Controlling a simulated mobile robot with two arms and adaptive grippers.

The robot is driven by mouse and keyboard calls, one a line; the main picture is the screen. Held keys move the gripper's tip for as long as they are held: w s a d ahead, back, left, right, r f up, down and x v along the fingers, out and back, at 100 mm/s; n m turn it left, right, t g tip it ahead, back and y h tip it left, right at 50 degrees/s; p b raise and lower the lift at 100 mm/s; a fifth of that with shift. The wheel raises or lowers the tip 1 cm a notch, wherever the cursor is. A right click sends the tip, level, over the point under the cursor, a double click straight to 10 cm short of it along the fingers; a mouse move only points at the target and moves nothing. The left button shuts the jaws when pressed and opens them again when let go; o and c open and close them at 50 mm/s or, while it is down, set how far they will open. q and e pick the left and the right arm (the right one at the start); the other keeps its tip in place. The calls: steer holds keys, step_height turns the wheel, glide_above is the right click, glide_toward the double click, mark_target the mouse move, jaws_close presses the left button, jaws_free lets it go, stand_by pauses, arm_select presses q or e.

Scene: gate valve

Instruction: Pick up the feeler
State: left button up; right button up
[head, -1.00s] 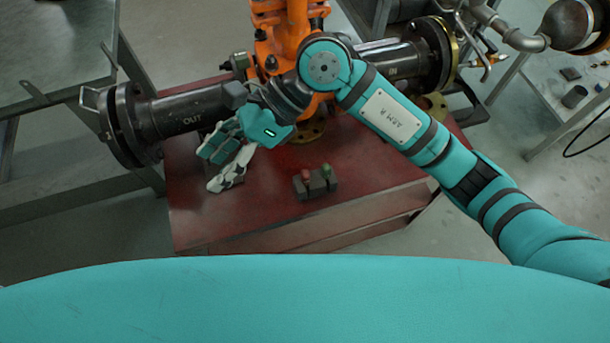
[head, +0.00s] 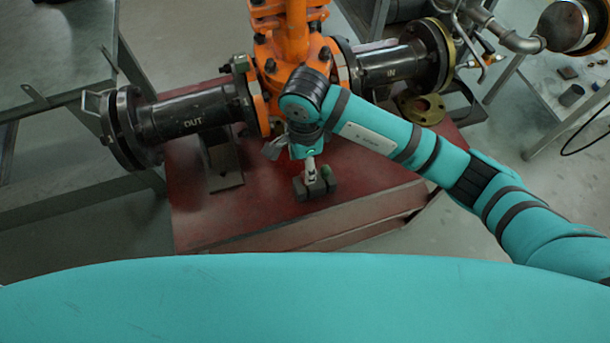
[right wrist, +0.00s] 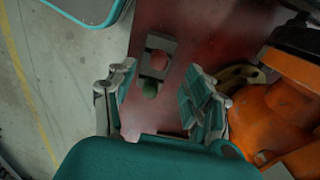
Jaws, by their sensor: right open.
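A dark grey block (head: 318,188) stands on the red base plate, with a green-topped piece (head: 326,171) in it. In the right wrist view the block (right wrist: 166,44) carries a red-topped piece (right wrist: 159,59) and the green-topped piece (right wrist: 150,88). I cannot tell which of the two is the feeler. My right gripper (head: 309,168) is above the block and points down at it; it hides the red top in the head view. In the right wrist view my right gripper (right wrist: 160,78) is open, with the coloured tops between its fingers and nothing held. My left gripper is not in view.
The orange gate valve (head: 292,38) with black OUT pipe (head: 190,118) and IN pipe (head: 395,68) stands right behind my right gripper. The red base (head: 240,215) is clear in front. Metal tables stand at left (head: 60,50) and right.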

steer(key=shift+f+p, duration=0.55)
steer(key=shift+f, duration=2.65)
jaws_close()
